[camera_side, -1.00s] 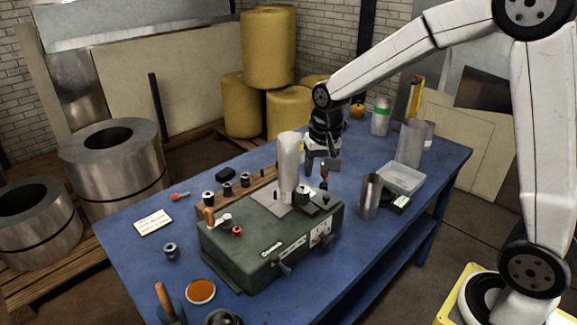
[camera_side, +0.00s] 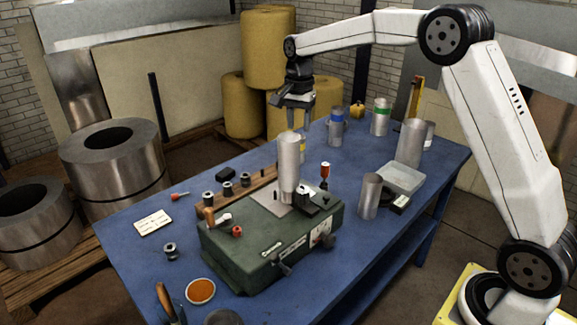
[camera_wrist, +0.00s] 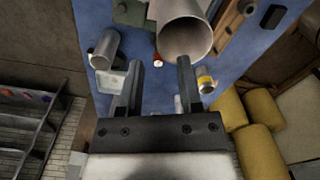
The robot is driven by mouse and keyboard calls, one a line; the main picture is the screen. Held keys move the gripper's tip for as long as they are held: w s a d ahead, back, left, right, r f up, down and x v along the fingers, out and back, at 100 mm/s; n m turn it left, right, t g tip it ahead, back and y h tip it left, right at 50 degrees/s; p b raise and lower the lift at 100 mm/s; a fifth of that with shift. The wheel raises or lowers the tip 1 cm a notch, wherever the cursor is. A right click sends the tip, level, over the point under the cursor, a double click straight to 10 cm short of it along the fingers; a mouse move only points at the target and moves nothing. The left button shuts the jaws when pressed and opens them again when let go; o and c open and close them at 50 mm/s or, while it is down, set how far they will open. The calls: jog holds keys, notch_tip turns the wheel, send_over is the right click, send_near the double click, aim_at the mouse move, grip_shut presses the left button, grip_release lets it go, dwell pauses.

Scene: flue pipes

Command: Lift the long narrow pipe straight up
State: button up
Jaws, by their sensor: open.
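The long narrow pipe (camera_side: 287,172) is a tall silver tube standing upright on the green machine (camera_side: 262,240). In the wrist view its open end (camera_wrist: 186,38) shows beyond the fingertips, toward the right finger. My gripper (camera_side: 299,124) points down at about the height of the pipe's top, appearing just behind it. In the wrist view my gripper (camera_wrist: 159,66) has its two fingers apart with nothing held between them. The pipe is outside the fingers. The side view does not show clearly whether a finger touches the pipe.
A shorter silver pipe (camera_side: 370,196) and a wider one (camera_side: 410,143) stand to the right, beside a clear tray (camera_side: 402,178). A red-handled tool (camera_side: 325,172) stands close to the pipe.

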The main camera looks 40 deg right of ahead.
aim_at(299, 138)
jog(key=shift+f, duration=3.9)
grip_shut()
